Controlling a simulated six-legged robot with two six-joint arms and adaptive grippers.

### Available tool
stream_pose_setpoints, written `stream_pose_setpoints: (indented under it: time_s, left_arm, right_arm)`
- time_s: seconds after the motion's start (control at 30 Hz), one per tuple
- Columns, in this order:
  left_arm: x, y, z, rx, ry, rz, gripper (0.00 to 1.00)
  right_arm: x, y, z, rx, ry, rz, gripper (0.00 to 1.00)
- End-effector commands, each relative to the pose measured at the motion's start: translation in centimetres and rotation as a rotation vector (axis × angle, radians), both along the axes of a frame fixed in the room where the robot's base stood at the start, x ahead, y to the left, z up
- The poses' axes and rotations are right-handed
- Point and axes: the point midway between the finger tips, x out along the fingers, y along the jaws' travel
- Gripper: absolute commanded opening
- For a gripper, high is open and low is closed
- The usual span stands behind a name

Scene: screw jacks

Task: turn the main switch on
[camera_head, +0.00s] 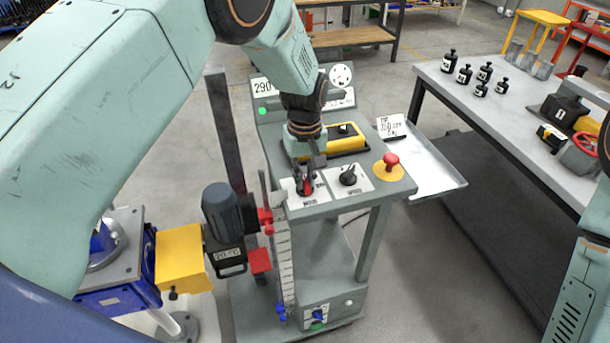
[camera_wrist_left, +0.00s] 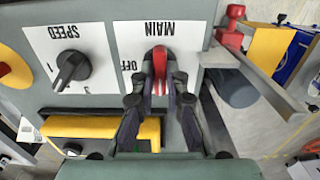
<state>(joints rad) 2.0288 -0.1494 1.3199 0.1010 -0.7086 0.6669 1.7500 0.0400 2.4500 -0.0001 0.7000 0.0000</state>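The main switch has a red handle (camera_wrist_left: 159,62) on a white plate marked MAIN and OFF, upside down in the left wrist view. In the head view its red handle (camera_head: 308,186) shows at the left of the console's sloping top. My left gripper (camera_wrist_left: 162,84) is at the switch, with one dark finger on each side of the handle. In the head view my left gripper (camera_head: 305,178) reaches down from above and partly covers the plate. The fingers are close to the handle; whether they press on it is not clear. My right gripper is not in view.
A black speed knob (camera_head: 348,176) sits beside the main switch, and a red mushroom button (camera_head: 391,161) on yellow is further right. A yellow box (camera_head: 345,138) lies behind. A grey motor (camera_head: 222,212) stands left of the console. A workbench (camera_head: 510,118) stands at right.

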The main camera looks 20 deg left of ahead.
Motion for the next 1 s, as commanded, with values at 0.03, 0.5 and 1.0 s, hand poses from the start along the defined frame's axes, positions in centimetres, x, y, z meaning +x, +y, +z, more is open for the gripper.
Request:
stream_pose_setpoints:
  time_s: [0.03,0.5,1.0]
  left_arm:
    - [0.5,0.0,0.5,-0.001,-0.014,0.002,0.16]
    - [0.1,0.0,0.1,-0.001,-0.004,0.0,0.36]
    - [0.2,0.0,7.5,0.0,-0.009,-0.001,0.36]
  right_arm:
    - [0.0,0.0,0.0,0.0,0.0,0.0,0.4]
    - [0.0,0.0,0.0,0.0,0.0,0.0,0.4]
    - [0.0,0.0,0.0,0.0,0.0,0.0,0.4]
